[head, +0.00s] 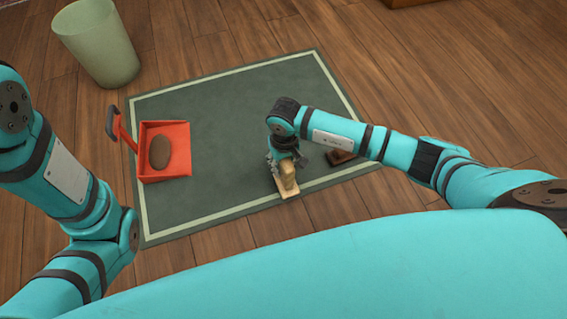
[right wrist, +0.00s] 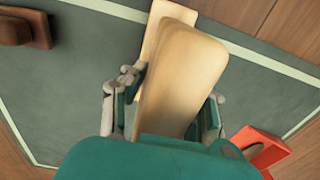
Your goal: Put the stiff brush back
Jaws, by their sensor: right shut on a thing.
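My right gripper (head: 283,165) is over the right half of the green mat (head: 225,110). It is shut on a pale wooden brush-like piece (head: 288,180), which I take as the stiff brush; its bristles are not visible. In the right wrist view the fingers of the right gripper (right wrist: 170,95) stand on either side of the pale block (right wrist: 185,75). A flat pale part (right wrist: 165,22) shows beyond it. Whether it touches the mat I cannot tell. My left arm shows at the left, but its gripper is out of view.
A red dustpan (head: 178,133) with a brown oval thing (head: 160,152) in it lies on the mat's left side. A dark brown wooden piece (head: 340,157) lies just right of my right gripper. A pale green bin (head: 98,45) stands behind the mat on the wooden floor.

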